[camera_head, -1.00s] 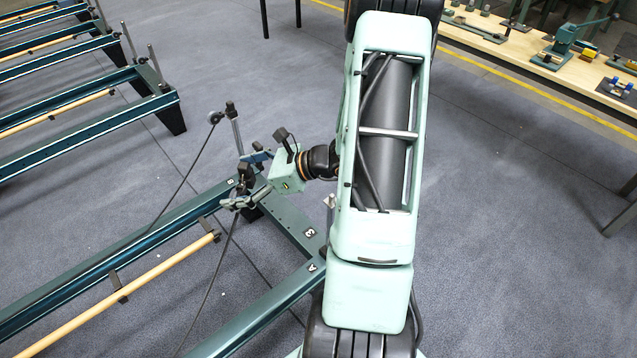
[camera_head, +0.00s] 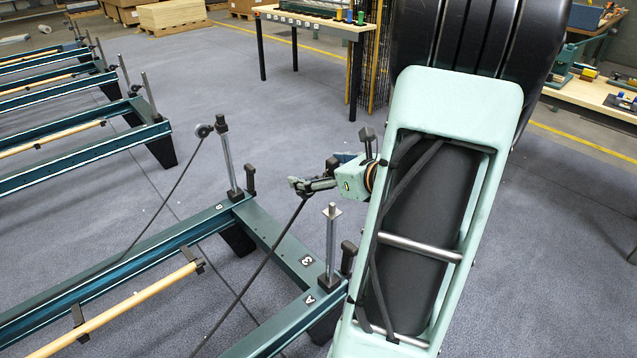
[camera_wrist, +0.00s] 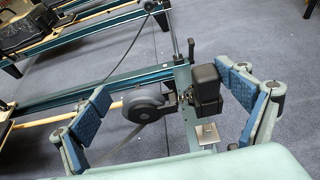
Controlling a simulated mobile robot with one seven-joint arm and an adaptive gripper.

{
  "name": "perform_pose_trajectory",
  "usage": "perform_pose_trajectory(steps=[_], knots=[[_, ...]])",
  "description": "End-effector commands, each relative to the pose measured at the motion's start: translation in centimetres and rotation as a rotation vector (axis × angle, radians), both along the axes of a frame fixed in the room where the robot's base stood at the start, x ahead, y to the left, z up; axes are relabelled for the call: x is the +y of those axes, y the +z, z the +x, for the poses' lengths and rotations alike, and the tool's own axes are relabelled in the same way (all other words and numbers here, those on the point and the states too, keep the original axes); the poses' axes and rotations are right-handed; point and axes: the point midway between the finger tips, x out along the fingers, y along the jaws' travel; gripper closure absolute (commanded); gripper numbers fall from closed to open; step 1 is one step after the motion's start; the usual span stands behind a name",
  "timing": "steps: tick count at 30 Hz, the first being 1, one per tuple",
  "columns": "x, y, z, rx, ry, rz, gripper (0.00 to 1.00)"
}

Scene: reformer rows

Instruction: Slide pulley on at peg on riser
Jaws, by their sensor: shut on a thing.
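My gripper (camera_head: 308,186) is shut on a black pulley (camera_wrist: 148,107) with a dark block beside it. The pulley hangs between the blue-padded fingers in the wrist view, and a dark cord runs down from it to the frame. In the head view the pulley is mostly hidden by the fingers. The near riser (camera_head: 330,248), beside label A, is a metal post with a square top; that top (camera_wrist: 206,133) shows just below the block in the wrist view, apart from it as far as I can see. The far riser (camera_head: 228,160), beside label B, carries another pulley (camera_head: 203,130).
The green reformer frame (camera_head: 285,240) with label 3 lies below my gripper. A wooden bar (camera_head: 130,305) runs along it. More frames (camera_head: 85,165) stand at the left. A workbench (camera_head: 310,18) is at the back. The grey floor between is open.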

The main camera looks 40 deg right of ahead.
Motion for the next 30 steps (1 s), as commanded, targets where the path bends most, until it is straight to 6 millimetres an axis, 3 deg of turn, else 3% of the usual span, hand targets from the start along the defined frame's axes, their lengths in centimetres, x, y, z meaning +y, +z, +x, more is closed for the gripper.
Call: perform_pose_trajectory(steps=[16, 30], knots=[[-0.2, 0.1, -0.1, -0.003, -0.008, 0.000, 0.36], [-0.2, -4.1, -0.1, -0.003, -0.009, 0.001, 0.36]])
